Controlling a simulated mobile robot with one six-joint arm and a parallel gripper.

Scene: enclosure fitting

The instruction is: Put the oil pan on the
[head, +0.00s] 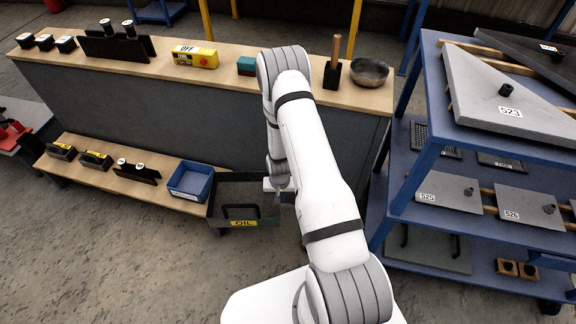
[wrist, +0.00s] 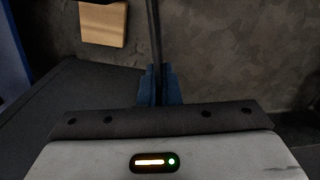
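The oil pan (head: 235,192) is a dark, shallow, open tray with a yellow OIL label and a dark handle on its near side. In the head view it is by the right end of the low wooden shelf (head: 120,178). I cannot tell if it rests on anything. My gripper (head: 280,188) is at the pan's right side, mostly hidden behind my arm. In the wrist view, the blue fingers of my gripper (wrist: 160,86) are closed on both sides of a thin dark wall, which looks like the pan's rim. The pan (wrist: 85,95) spreads to the left there.
A blue bin (head: 189,181) is just left of the pan. The long bench (head: 150,70) behind carries an OFF-marked yellow box (head: 195,57) and a bowl (head: 369,72). A blue rack (head: 425,150) with grey plates stands close on the right. The floor in front left is clear.

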